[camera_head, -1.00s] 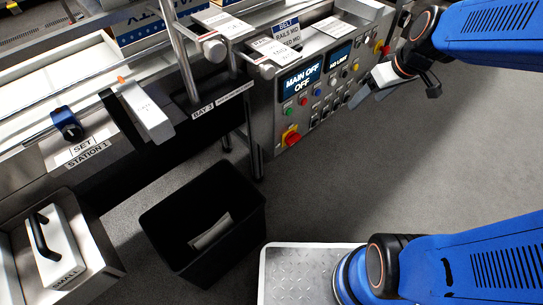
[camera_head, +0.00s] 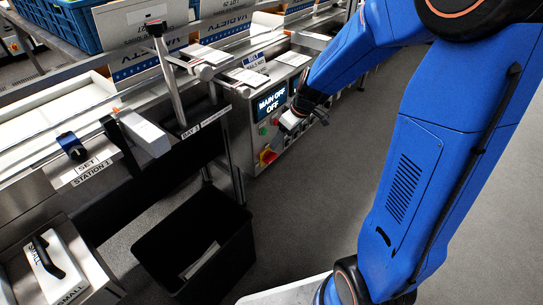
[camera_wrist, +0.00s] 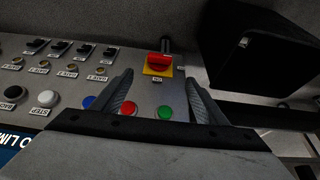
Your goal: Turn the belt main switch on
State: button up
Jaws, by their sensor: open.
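The belt main switch (camera_wrist: 158,64) is a red rotary knob on a yellow plate. In the wrist view it sits on the grey control panel, beyond my fingertips and between their lines. In the head view the switch (camera_head: 267,157) is at the panel's lower left. The panel's display (camera_head: 272,103) reads "MAIN OFF" and "OFF". My gripper (camera_wrist: 160,88) is open and empty, pointing at the panel with the switch ahead. In the head view my gripper (camera_head: 297,118) is in front of the panel, right of the switch, and hides some buttons. I see no contact with the switch.
Red (camera_wrist: 129,108), green (camera_wrist: 165,112) and blue (camera_wrist: 88,102) buttons lie near my fingers. Several small black switches (camera_wrist: 60,47) line the panel's left in the wrist view. A black bin (camera_head: 195,245) stands on the floor below the conveyor. Open floor lies right of the panel.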

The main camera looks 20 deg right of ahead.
aim_at(271, 157)
jog(key=x, duration=1.3)
jog(key=shift+s+d, duration=0.1)
jog(key=shift+d, duration=0.05)
jog(key=c, duration=1.1)
